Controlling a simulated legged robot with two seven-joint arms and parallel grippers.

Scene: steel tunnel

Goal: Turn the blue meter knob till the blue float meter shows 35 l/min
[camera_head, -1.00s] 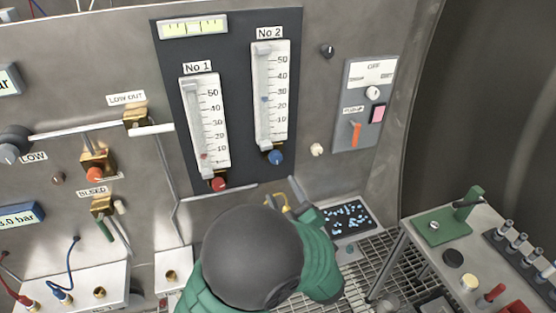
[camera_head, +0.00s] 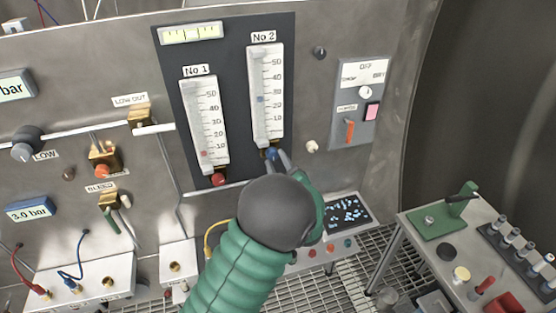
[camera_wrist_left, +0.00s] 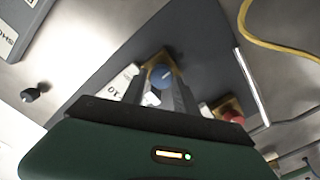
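The blue meter knob (camera_head: 271,153) sits at the foot of the No 2 float meter (camera_head: 266,95) on the dark panel. This meter's blue float (camera_head: 260,99) stands between 20 and 30, roughly mid-way; the exact value is too small to read. My left gripper (camera_head: 279,157) is at the blue knob, its wrist covering the area below. In the left wrist view the blue knob (camera_wrist_left: 162,76) shows between the two spread fingers of my left gripper (camera_wrist_left: 161,84); I cannot tell whether they touch it. My right gripper is not in view.
The No 1 meter (camera_head: 205,125) with its red knob (camera_head: 218,180) is close on the left; the red knob also shows in the wrist view (camera_wrist_left: 233,117). A switch box (camera_head: 362,105) and a small white knob (camera_head: 311,147) are to the right. A tool table (camera_head: 470,250) stands lower right.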

